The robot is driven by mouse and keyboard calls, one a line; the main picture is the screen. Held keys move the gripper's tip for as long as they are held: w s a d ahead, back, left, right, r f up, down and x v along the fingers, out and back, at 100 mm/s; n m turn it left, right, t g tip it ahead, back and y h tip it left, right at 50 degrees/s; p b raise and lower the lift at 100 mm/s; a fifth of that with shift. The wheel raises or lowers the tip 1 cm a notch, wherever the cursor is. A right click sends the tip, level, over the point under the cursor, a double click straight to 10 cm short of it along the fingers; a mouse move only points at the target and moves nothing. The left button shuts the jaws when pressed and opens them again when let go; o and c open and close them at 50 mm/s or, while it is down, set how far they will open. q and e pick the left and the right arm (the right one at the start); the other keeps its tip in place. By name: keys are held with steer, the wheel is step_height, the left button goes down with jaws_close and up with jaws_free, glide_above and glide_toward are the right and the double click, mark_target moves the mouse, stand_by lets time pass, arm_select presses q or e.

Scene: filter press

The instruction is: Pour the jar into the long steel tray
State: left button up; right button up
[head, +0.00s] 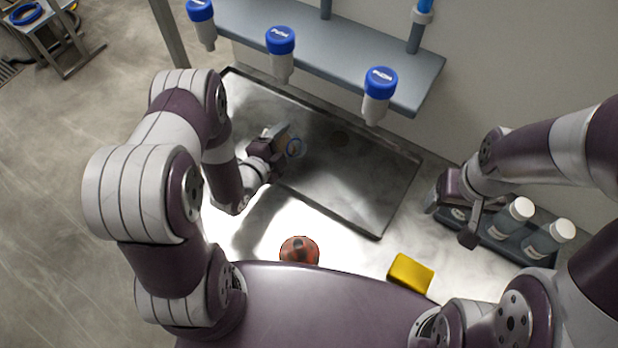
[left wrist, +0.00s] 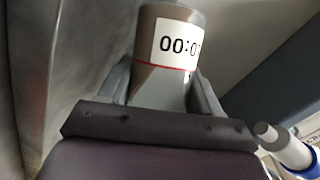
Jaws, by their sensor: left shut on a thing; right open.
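The long steel tray (head: 345,190) is a wide, dark, shallow tray with a raised rim, on the bench below the wall shelf. My left gripper (head: 281,139) is over the tray's left part, shut on the jar. In the left wrist view the jar (left wrist: 165,75) is grey, with a white label reading "00:0" and a red line, between both fingers (left wrist: 162,90). I cannot tell its tilt or contents. My right gripper (head: 450,222) is open and empty, right of the tray.
Blue-capped bottles (head: 281,42) hang along the grey shelf (head: 335,45) above the tray's back. White-capped bottles (head: 510,219) stand in a dark rack by my right gripper.

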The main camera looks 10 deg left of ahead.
arm_select(q)
steer(key=shift+r+m, duration=0.4)
steer(key=shift+m, duration=0.1)
steer(key=shift+s+d+f+m+t+y+b, duration=0.1)
steer(key=shift+s+d+m+t+y+b, duration=0.25)
steer(key=shift+m+t+b, duration=0.25)
steer(key=shift+d, duration=0.15)
steer(key=shift+f+m+t+b, duration=0.3)
steer(key=shift+m+b, duration=0.5)
steer(key=shift+b, duration=0.15)
steer(key=shift+r, duration=0.15)
steer(key=shift+w+a+r+m, duration=0.1)
steer(key=shift+w+a+m, duration=0.1)
steer(key=shift+w+m, duration=0.1)
steer(key=shift+a+r+m+t+b, duration=0.1)
steer(key=shift+r+m+t+b, duration=0.2)
steer(key=shift+m+t, duration=0.15)
steer(key=shift+s+r+m+t+b, duration=0.1)
steer(key=shift+r+m+t+b, duration=0.2)
steer(key=shift+m, duration=0.45)
stand_by(0.4)
steer(key=shift+d+r, duration=0.15)
steer(key=shift+d, duration=0.05)
